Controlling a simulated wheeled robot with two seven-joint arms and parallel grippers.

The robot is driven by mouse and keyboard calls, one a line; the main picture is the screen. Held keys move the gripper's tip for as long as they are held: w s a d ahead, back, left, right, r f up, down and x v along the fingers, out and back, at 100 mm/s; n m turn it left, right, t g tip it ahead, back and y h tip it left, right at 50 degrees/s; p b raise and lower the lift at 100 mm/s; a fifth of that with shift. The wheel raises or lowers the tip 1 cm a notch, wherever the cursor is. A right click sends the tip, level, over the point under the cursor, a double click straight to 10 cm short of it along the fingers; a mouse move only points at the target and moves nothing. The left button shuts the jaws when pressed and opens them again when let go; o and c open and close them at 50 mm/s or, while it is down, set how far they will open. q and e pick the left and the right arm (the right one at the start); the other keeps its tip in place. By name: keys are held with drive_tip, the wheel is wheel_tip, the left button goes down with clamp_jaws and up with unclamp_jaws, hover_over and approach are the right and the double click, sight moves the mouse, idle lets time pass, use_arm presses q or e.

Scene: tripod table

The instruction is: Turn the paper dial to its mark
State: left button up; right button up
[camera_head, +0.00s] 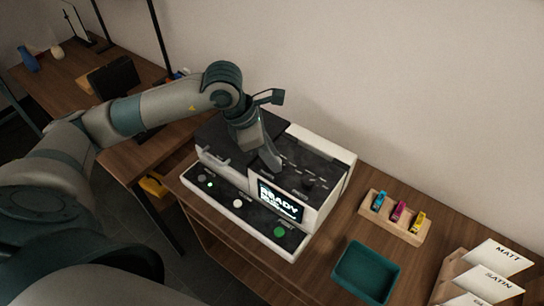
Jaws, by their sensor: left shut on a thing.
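A white and black printer (326,210) stands on the wooden table, with a lit screen (280,203) reading "READY" on its front. My left gripper (273,164) reaches down from above onto the printer's dark top panel, behind the screen. It is shut on the paper dial, which its fingers hide, so its pointer and mark cannot be read. Small pale marks show on the panel to the right of the fingers. A small dark knob-like part (308,184) sits farther right on the panel. My right gripper is out of view.
A green button (279,232) and smaller buttons line the front ledge. To the right are a wooden holder (406,228) with blue, magenta and yellow cartridges, a teal tray (348,285), and card slots labelled MATT (508,252) and SATIN. A wall stands behind.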

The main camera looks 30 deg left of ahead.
use_arm(q)
drive_tip(key=o, duration=1)
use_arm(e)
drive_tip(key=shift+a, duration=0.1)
use_arm(q)
drive_tip(key=shift+r, duration=0.1)
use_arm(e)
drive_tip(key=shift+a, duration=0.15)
use_arm(q)
drive_tip(key=b+v, duration=0.1)
drive_tip(key=v, duration=0.5)
drive_tip(key=shift+a+b, duration=0.15)
drive_tip(key=shift+b, duration=0.25)
drive_tip(key=b+v, duration=0.1)
drive_tip(key=v, duration=1)
drive_tip(key=shift+s+r+b, duration=0.1)
drive_tip(key=shift+b, duration=0.3)
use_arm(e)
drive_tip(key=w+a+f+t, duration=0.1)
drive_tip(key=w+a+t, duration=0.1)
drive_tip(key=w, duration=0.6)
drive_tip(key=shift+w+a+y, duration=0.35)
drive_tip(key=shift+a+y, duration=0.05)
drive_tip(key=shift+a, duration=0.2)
use_arm(q)
drive_tip(key=shift+s, duration=0.1)
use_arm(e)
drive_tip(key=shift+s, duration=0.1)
